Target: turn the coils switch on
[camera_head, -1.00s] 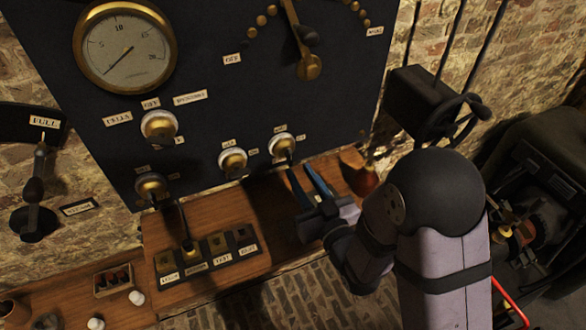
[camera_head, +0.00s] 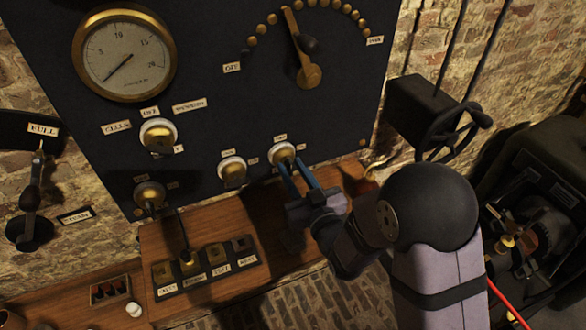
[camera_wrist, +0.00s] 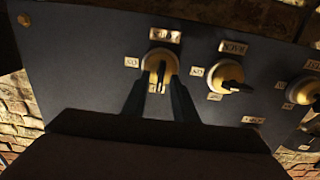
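The rightmost switch (camera_head: 283,153) in the lower row of the dark panel is a brass dial with a pale rim; its small label is too small to read surely as coils. In the wrist view this switch (camera_wrist: 160,62) shows a dark lever pointing down in the picture. My gripper (camera_head: 291,164) is at this switch, with two blue fingers reaching up to it. In the wrist view my gripper (camera_wrist: 158,82) has its fingers apart, one on each side of the lever. I cannot tell whether either finger touches it.
A similar switch (camera_head: 232,169) sits close to the left, and another (camera_head: 158,134) is farther left. A large lever (camera_head: 304,60) and a round gauge (camera_head: 125,52) are above. A black box with a handwheel (camera_head: 445,128) stands to the right. A wooden shelf (camera_head: 215,218) lies below.

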